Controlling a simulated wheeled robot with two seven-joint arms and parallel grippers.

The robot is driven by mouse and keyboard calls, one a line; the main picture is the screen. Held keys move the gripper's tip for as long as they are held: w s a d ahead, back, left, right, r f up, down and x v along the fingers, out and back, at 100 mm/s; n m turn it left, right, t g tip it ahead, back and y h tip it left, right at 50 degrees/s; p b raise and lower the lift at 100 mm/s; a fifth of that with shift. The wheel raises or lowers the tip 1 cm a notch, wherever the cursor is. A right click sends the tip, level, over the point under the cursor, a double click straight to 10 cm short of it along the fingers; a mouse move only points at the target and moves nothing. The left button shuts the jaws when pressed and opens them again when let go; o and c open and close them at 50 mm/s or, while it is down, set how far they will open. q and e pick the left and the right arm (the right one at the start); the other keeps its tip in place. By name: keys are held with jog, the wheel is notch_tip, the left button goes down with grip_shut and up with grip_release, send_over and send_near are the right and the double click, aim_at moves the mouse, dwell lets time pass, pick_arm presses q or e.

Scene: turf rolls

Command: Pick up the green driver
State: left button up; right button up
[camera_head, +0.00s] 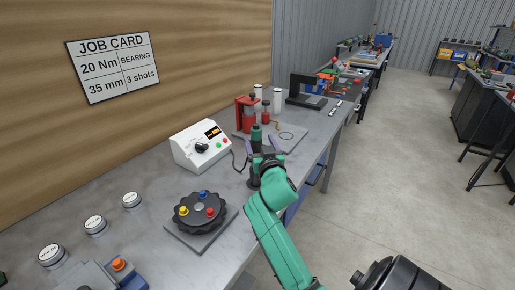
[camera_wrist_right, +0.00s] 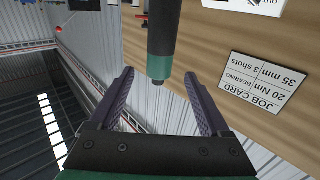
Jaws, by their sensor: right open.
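The green driver (camera_head: 256,133) stands roughly upright above the workbench, just ahead of my right gripper (camera_head: 261,145) in the head view. In the right wrist view, the driver (camera_wrist_right: 164,38) hangs from the top edge, dark with a green band and a narrower dark end. That end reaches between the tips of my right gripper (camera_wrist_right: 158,76), with a gap to each finger. My right gripper is open and empty. The driver's other end is cut off in the wrist view. My left gripper is not in view.
A white controller box (camera_head: 201,146) with a cable stands left of the driver. A black round fixture (camera_head: 199,211) with coloured knobs sits nearer on the bench. A red press (camera_head: 247,113) and white cylinders (camera_head: 278,100) stand behind. A job card (camera_head: 112,67) hangs on the wall.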

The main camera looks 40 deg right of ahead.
aim_at(256, 137)
jog(key=shift+x, duration=0.8)
jog(key=shift+w+d+f, duration=0.15)
jog(key=shift+w, duration=0.25)
jog(key=shift+w+d+f, duration=0.15)
jog(key=shift+w, duration=0.25)
jog(key=x, duration=0.1)
jog(key=p+x, duration=0.1)
jog(key=x, duration=0.1)
jog(key=p+x, duration=0.1)
jog(key=x, duration=0.1)
jog(key=shift+s+d+f, duration=0.1)
jog(key=shift+d+f, duration=0.05)
jog(key=shift+f, duration=0.15)
jog(key=shift+d, duration=0.15)
jog(key=c, duration=0.3)
jog(key=shift+w, duration=0.25)
grip_shut()
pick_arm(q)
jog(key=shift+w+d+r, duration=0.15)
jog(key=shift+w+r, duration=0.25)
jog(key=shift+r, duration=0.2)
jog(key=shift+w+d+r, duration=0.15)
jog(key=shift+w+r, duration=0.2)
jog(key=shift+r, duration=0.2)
